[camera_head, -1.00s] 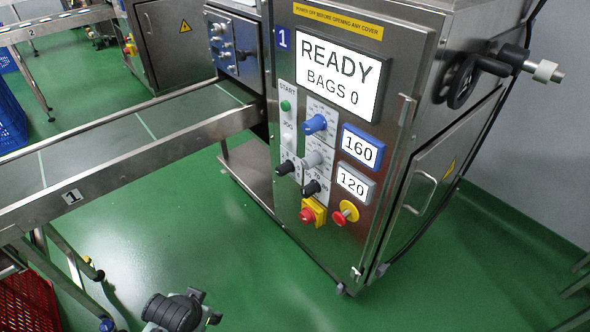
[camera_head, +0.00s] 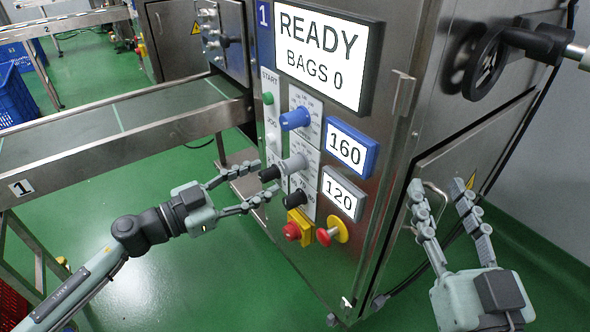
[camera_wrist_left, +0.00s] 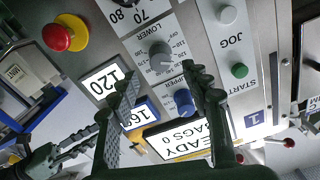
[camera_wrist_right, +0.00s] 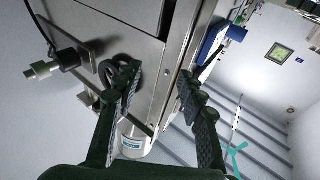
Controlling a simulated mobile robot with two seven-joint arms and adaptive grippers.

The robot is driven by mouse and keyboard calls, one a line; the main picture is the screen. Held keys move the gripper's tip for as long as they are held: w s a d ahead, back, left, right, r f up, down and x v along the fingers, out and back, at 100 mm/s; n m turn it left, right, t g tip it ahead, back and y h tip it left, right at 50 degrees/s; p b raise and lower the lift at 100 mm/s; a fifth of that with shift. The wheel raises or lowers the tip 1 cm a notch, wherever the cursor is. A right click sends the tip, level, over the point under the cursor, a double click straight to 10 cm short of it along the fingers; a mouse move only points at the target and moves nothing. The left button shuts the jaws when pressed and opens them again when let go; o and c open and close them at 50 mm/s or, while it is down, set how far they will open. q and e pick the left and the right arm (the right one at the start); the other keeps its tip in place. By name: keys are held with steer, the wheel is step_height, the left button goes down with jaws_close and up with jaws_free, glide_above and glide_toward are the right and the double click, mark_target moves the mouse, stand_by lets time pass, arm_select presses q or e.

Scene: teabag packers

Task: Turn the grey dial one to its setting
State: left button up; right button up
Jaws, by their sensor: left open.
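The grey dial (camera_head: 293,163) sits on the machine's front panel, below the blue dial (camera_head: 296,118). It also shows in the left wrist view (camera_wrist_left: 160,56), ahead of the fingers. The grey-framed display (camera_head: 343,194) beside it reads 120. My left gripper (camera_head: 264,180) is open and empty, left of the grey dial, its fingers pointing at the panel. I cannot tell whether a fingertip touches a knob. My right gripper (camera_head: 437,188) is open and empty, in front of the machine's right side.
A blue-framed display (camera_head: 346,149) reads 160 and the big screen (camera_head: 321,55) reads READY, BAGS 0. Black knobs (camera_head: 294,198), a red knob on yellow (camera_head: 298,228) and a red stop button (camera_head: 330,232) crowd below. A conveyor (camera_head: 130,122) runs left. A handwheel (camera_head: 487,62) juts out right.

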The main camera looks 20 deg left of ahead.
mark_target(285, 169)
arm_select(q)
steer(key=x, duration=0.7)
steer(key=shift+w, duration=0.1)
arm_select(e)
steer(key=shift+f, duration=0.3)
